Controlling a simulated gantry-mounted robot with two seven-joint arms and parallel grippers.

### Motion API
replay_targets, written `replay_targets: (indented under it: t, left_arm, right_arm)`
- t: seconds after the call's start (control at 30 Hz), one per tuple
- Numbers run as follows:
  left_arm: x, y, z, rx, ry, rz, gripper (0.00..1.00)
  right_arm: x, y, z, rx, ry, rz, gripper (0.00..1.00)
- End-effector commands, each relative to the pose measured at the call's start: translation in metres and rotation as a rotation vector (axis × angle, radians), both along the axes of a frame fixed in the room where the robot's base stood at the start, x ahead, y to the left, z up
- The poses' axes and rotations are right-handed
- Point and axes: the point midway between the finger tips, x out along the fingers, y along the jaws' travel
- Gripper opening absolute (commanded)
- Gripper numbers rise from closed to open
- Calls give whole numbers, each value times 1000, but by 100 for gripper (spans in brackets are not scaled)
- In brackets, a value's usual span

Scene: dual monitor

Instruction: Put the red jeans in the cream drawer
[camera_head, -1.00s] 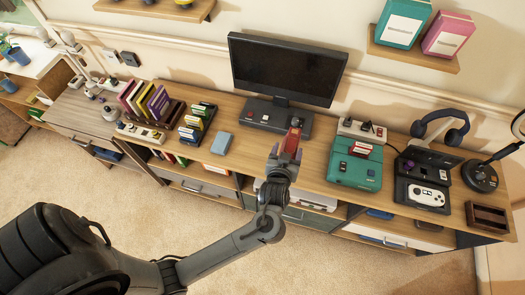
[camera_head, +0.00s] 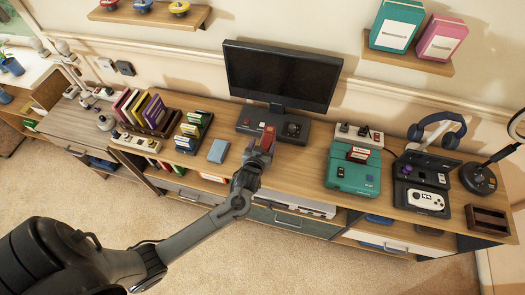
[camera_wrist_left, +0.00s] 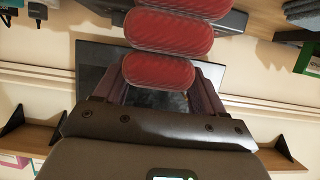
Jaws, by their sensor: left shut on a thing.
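My left gripper (camera_head: 262,148) is shut on a small red thing (camera_head: 267,138) and holds it over the desk, in front of the monitor. In the left wrist view the red thing (camera_wrist_left: 166,72) shows as rounded, ribbed red layers between the dark fingers; I take it for the red jeans, though its shape is not clearly jeans. A pale cream drawer front (camera_head: 420,238) with a handle is low at the right of the desk, apart from the gripper. I cannot tell how far it is open. My right gripper is not in view.
The monitor (camera_head: 280,75) stands behind the gripper, with a dark console (camera_head: 262,124) at its foot. A teal console (camera_head: 353,175) and a black case (camera_head: 421,182) lie to the right. A grey-blue box (camera_head: 218,151) lies left. A green drawer front (camera_head: 290,222) is below. The carpet in front is free.

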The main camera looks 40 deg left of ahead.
Motion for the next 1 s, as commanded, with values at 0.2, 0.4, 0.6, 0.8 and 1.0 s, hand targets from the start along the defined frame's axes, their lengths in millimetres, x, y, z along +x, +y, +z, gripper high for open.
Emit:
replay_targets:
  t: [0.2,0.4,0.6,0.8,1.0]
  left_arm:
    - [1,0,-25,2,-1,0,0]
    - [1,0,-29,1,-3,-1,0]
    - [0,0,-30,1,-2,-1,0]
    - [0,0,-33,0,1,0,85]
    - [0,0,-33,0,1,0,95]
  right_arm:
    - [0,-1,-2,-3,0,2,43]
    - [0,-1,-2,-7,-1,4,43]
    - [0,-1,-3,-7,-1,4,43]
    - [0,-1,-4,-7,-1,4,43]
    - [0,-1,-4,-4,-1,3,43]
